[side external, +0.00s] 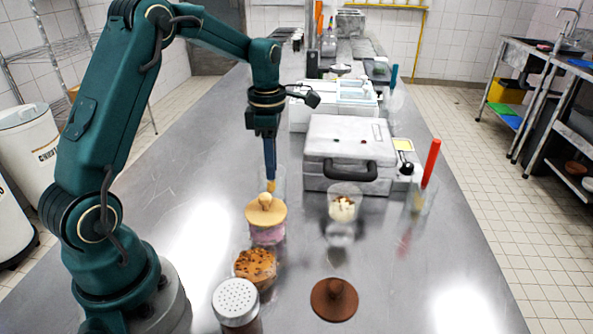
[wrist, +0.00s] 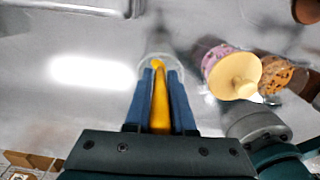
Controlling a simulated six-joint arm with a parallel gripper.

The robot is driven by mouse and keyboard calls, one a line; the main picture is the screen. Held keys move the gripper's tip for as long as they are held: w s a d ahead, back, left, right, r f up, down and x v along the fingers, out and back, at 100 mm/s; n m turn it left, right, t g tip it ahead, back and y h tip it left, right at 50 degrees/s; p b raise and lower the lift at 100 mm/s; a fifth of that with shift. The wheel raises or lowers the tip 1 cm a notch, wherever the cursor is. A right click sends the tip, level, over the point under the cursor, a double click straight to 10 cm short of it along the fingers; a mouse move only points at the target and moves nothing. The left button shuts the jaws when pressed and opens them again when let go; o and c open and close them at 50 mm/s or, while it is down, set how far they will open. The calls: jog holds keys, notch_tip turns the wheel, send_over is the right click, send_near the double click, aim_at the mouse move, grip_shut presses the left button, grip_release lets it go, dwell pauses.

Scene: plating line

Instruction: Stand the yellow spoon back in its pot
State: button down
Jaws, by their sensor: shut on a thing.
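My gripper (side external: 270,165) points straight down with its blue fingers shut on the yellow spoon. The spoon (wrist: 160,105) lies between the fingers in the wrist view, its rounded yellow end toward the clear pot. The clear pot (side external: 282,180) stands on the steel table under my gripper. Its rim also shows in the wrist view (wrist: 143,68), around the spoon's end. In the side view the spoon's lower end (side external: 271,185) overlaps the pot and appears to be inside it. I cannot tell whether it touches the bottom.
A jar with a wooden lid (side external: 265,212) stands close in front of the pot. A crumb-topped jar (side external: 256,264) and a shaker (side external: 236,300) are nearer. A white case (side external: 350,140), a dessert glass (side external: 343,207) and a red-handled utensil (side external: 431,163) in another pot stand right.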

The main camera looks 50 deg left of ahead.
jog(key=c, duration=0.7)
grip_release()
jog(key=shift+r, duration=2.55)
